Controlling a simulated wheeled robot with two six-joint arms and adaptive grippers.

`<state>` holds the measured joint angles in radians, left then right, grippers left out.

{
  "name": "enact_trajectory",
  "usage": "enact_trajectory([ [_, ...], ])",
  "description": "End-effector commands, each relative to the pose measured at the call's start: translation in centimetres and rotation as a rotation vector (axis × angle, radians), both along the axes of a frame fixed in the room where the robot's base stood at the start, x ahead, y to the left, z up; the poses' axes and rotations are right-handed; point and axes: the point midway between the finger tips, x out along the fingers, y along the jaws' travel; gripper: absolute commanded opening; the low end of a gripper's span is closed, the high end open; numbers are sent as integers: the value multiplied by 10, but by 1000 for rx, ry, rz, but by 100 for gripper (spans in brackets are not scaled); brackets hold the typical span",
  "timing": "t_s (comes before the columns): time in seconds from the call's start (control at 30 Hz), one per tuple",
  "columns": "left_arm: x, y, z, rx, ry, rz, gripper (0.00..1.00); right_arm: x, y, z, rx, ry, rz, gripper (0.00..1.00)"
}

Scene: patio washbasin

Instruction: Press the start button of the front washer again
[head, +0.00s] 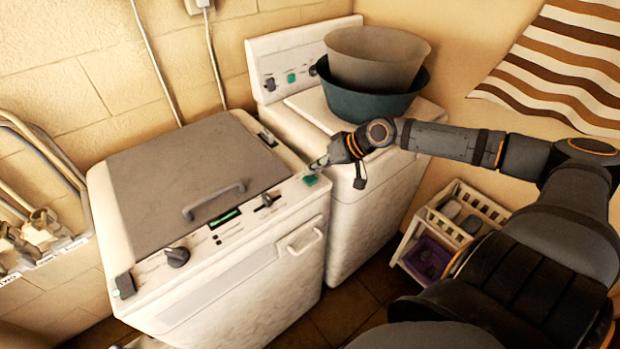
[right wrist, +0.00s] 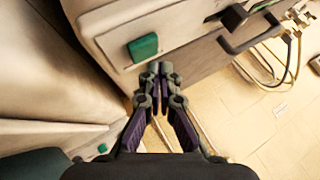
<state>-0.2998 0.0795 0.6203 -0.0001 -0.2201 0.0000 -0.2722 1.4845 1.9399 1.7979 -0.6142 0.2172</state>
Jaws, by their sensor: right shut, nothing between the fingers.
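The front washer (head: 250,262) is a white machine with a grey lid (head: 185,165) and a control strip along its front top edge. Its green start button (head: 310,180) is at the right end of that strip. My right gripper (head: 318,164) is shut and empty, with its tips close to the button. In the right wrist view the green button (right wrist: 143,47) shows just beyond and slightly left of the closed fingertips (right wrist: 155,70). A small gap shows in the picture; contact cannot be told. My left gripper is not in view.
A second white washer (head: 350,215) stands behind to the right, with a dark green basin (head: 370,104) and a grey-brown tub (head: 375,62) stacked on it. A lid handle (head: 214,200), knob (head: 177,256) and display lie left of the button. A white rack (head: 455,220) stands at right.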

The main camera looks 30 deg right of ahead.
Motion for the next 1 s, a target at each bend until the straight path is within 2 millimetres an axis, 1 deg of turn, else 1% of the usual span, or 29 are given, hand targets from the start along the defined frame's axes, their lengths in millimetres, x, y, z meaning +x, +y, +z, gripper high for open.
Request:
enact_trajectory([
  [0.6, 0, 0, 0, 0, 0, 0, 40, 0, 0, 0, 0, 0, 0, 0],
  [0.87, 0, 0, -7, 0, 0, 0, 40, 0, 0, -9, 2, 1, -1, 0],
  [1.0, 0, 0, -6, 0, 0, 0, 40, 0, 0, -8, 0, 0, 0, 0],
])
